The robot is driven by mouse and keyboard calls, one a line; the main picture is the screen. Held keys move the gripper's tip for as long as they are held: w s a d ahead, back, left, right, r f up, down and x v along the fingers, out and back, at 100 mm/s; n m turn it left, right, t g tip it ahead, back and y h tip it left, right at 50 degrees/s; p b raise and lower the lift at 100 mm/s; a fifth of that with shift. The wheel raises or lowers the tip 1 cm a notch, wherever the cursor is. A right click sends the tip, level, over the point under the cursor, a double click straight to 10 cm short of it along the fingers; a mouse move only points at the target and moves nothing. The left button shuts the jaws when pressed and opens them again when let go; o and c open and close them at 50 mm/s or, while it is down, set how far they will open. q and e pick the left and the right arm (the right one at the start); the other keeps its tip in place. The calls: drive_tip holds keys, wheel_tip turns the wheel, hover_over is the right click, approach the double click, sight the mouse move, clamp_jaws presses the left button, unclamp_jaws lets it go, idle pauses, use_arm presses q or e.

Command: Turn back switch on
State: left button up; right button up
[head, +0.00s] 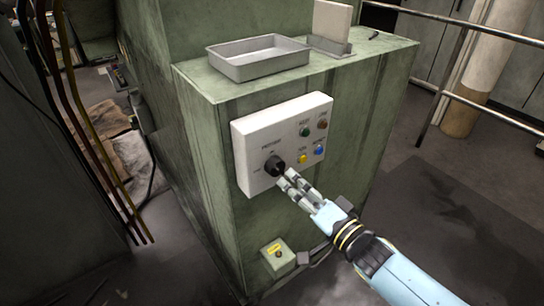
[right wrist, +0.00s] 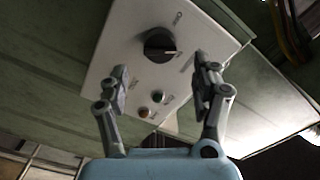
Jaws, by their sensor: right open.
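The black rotary switch (head: 274,166) sits at the lower left of a white control panel (head: 250,136) on the green machine cabinet. It also shows in the right wrist view (right wrist: 159,45), ahead of and between the fingers. My right gripper (head: 284,178) is just in front of the switch in the head view. In the right wrist view my right gripper (right wrist: 162,82) is open, its two fingers apart with nothing between them. The fingers do not visibly close on the switch; whether a fingertip touches it I cannot tell. My left gripper is not in view.
The panel also carries green (head: 305,131), red-brown (head: 322,124), yellow (head: 302,159) and blue (head: 319,150) buttons. A metal tray (head: 258,72) lies on the cabinet top. A small box with a yellow label (head: 274,252) is low on the cabinet. Railings (head: 495,113) stand at right.

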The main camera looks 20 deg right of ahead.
drive_tip(key=shift+v, duration=0.85)
